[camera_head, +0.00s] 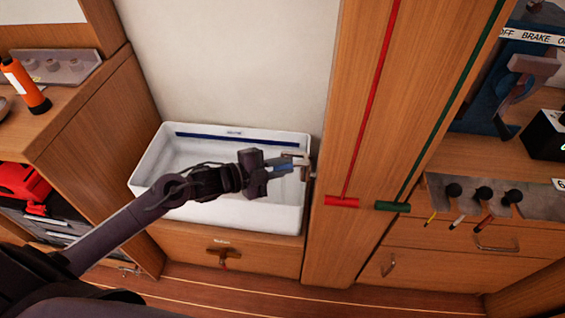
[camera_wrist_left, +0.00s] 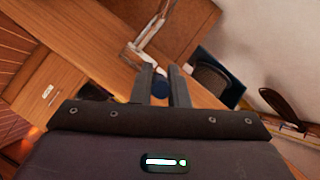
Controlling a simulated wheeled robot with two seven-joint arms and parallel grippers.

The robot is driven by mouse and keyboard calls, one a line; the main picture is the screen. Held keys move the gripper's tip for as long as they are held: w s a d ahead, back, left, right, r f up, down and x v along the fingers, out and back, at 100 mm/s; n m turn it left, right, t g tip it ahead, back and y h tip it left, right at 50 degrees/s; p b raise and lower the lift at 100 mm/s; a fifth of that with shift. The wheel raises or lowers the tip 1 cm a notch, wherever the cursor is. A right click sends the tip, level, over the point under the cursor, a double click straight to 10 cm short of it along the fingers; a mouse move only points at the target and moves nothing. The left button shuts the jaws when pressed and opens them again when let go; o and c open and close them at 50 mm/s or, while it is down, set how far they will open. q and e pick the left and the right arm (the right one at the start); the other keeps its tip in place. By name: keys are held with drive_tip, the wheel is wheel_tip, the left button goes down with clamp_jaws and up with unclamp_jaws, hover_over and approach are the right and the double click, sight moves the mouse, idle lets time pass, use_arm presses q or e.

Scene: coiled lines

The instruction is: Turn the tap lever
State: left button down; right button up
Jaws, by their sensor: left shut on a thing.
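My left gripper (camera_head: 297,166) is at the right rim of the white basin (camera_head: 165,150), beside the wooden post. In the left wrist view, its two fingers (camera_wrist_left: 163,92) are shut on a small dark blue knob, which looks like the end of the tap lever (camera_wrist_left: 160,88). The fingers and wrist hide most of the lever in the head view, so I cannot tell its angle. A pale metal piece (camera_head: 302,159) shows at the fingertips. My right gripper is not in view.
The wooden post (camera_head: 335,150) stands close to the right of my gripper, with red (camera_head: 341,201) and green (camera_head: 393,206) pulls on lines. A handle (camera_head: 222,252) sits on the cabinet front below the basin. Shelves with switches and tools (camera_head: 485,195) lie at right. An orange torch (camera_head: 25,85) stands at left.

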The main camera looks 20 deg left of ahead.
use_arm(q)
drive_tip(key=c, duration=1.4)
unclamp_jaws()
drive_tip(key=shift+s+a, duration=0.1)
drive_tip(key=shift+s+a, duration=0.25)
drive_tip(key=v, duration=0.5)
drive_tip(key=shift+s+a+r, duration=0.1)
drive_tip(key=shift+s+a, duration=0.1)
drive_tip(key=shift+s, duration=0.1)
drive_tip(key=shift+s+a+r, duration=0.2)
drive_tip(key=shift+s+a, duration=0.15)
drive_tip(key=shift+s, duration=0.05)
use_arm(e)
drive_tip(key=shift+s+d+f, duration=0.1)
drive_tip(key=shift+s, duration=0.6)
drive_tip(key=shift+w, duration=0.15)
